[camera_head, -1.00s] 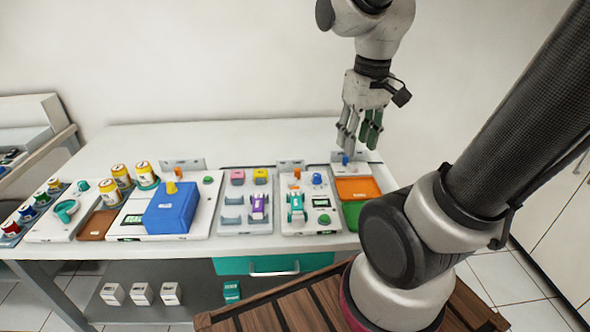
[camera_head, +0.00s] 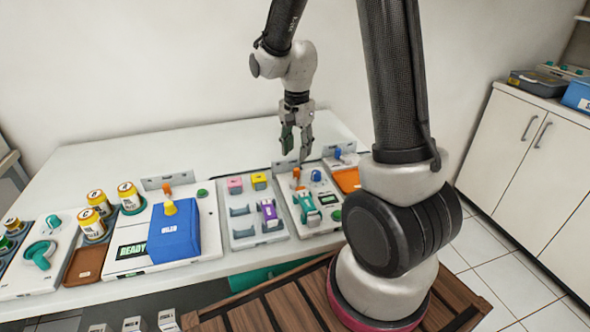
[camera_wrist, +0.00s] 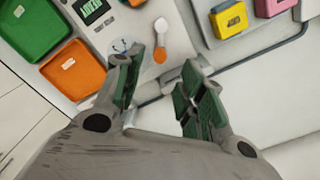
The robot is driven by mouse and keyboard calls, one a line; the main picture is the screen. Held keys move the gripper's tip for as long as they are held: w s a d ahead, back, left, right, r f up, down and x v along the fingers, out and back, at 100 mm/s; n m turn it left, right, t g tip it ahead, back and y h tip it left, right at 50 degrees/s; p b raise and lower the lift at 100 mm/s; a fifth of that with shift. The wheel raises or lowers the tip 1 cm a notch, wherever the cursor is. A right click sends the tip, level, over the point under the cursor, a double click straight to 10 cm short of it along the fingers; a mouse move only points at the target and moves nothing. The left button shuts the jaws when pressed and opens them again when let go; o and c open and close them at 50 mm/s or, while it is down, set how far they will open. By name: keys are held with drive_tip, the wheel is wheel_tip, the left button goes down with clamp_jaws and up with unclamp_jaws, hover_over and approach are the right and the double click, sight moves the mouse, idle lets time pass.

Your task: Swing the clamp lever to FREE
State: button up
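A small orange lever (camera_head: 297,173) stands at the back of the white panel (camera_head: 327,222) that holds a teal handpiece (camera_head: 306,206). In the wrist view the orange lever (camera_wrist: 160,40) has a round orange end and lies just beyond the gap between my fingers. I cannot read a FREE mark or tell the lever's setting. My gripper (camera_head: 296,153) points down above the back of this panel, above the lever. In the wrist view my gripper (camera_wrist: 160,72) is open and empty, with green pads. My left finger partly hides a white round part near the lever.
A blue knob (camera_head: 316,175) stands right of the lever. An orange tray (camera_head: 347,180) lies farther right. The neighbouring panel carries pink (camera_head: 235,185) and yellow (camera_head: 259,181) blocks. Another orange lever (camera_head: 167,189) stands behind a blue box (camera_head: 172,238). The table's back is clear.

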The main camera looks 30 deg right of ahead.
sight(297, 169)
wheel_tip(297, 169, down, 8)
drive_tip(key=shift+r, duration=0.1)
idle(0.4)
